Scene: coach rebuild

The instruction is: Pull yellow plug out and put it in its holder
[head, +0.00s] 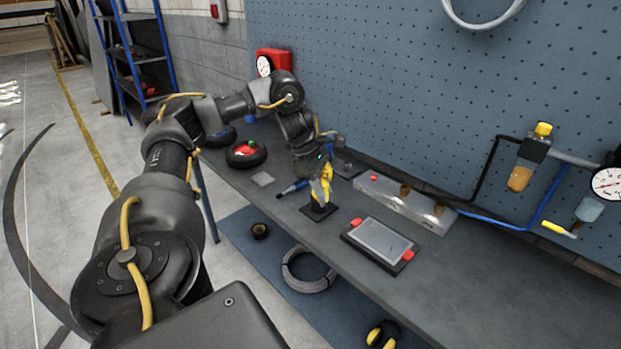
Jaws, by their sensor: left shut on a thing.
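Directly below the plug is a small black holder (318,211) with a flat square base on the bench. The plug is at the top of this holder; I cannot tell whether it is inside it or just above. A long metal box (404,203) with brass-coloured fittings and a red button lies to the right. My right gripper is not in view.
A tablet-like device (379,245) with red corners lies in front of the metal box. A pegboard (420,90) with air lines rises behind. The bench's right part is clear.

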